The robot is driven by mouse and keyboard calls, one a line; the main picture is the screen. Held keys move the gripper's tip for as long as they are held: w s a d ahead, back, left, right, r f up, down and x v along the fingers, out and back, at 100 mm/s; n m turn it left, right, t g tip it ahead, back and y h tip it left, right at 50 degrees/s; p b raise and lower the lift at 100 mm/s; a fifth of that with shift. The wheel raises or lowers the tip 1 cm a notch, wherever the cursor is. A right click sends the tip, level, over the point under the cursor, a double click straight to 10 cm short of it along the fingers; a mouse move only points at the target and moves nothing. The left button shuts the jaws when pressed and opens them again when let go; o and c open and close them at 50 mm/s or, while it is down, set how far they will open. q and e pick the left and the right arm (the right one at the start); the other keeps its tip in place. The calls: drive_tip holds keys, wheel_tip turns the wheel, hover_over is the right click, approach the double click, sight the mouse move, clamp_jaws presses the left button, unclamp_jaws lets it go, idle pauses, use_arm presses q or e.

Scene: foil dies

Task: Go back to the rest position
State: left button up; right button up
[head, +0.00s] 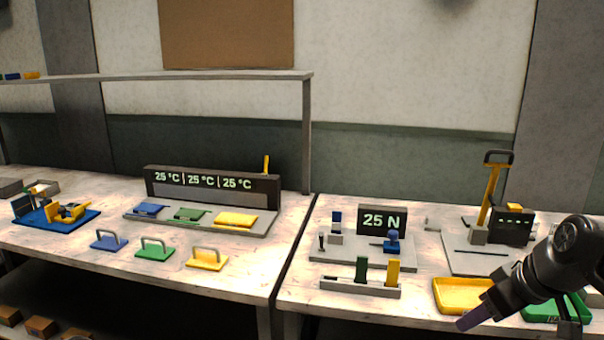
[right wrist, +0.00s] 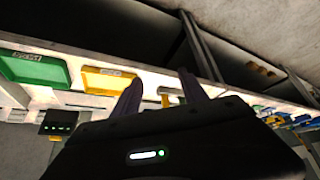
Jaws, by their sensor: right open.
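My right gripper (head: 474,315) reaches in from the right edge of the head view, in front of the yellow tray (head: 455,293) and the green tray (head: 541,309). In the right wrist view its two fingers (right wrist: 158,92) stand apart with nothing between them. The yellow tray (right wrist: 105,82) and green tray (right wrist: 32,70) lie beyond the fingers there. My left gripper is not in either view.
The right table holds a 25 N display (head: 382,220), a rack with green and yellow blocks (head: 360,288) and a yellow lever press (head: 490,195). The left table holds a three-part temperature station (head: 212,187), several handled dies (head: 155,248) and a blue fixture (head: 58,218). A gap separates the tables.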

drive_tip(key=w+a+f+m+t, duration=0.1)
drive_tip(key=w+a+f+m, duration=0.1)
drive_tip(key=w+a+f, duration=0.3)
drive_tip(key=w+f+m+t, duration=0.1)
drive_tip(key=w+f+m, duration=0.15)
drive_tip(key=f, duration=0.45)
drive_tip(key=s+a+f+m, duration=0.1)
drive_tip(key=a+f, duration=0.3)
drive_tip(key=f, duration=0.4)
drive_tip(key=s+a+f+m, duration=0.1)
drive_tip(key=s+a+f, duration=0.1)
drive_tip(key=a+f, duration=0.5)
drive_tip(key=s+a+f+g+y, duration=0.1)
drive_tip(key=s+a+f+g, duration=0.2)
drive_tip(key=s+f, duration=0.7)
drive_tip(key=s+a+f+g+y, duration=0.1)
drive_tip(key=s+a+f+g, duration=0.2)
drive_tip(key=s+a+f, duration=0.4)
drive_tip(key=s+f, duration=0.3)
drive_tip(key=s, duration=0.5)
drive_tip(key=shift+a+f+g, duration=0.25)
drive_tip(key=shift+f+g, duration=0.1)
drive_tip(key=shift+g, duration=0.05)
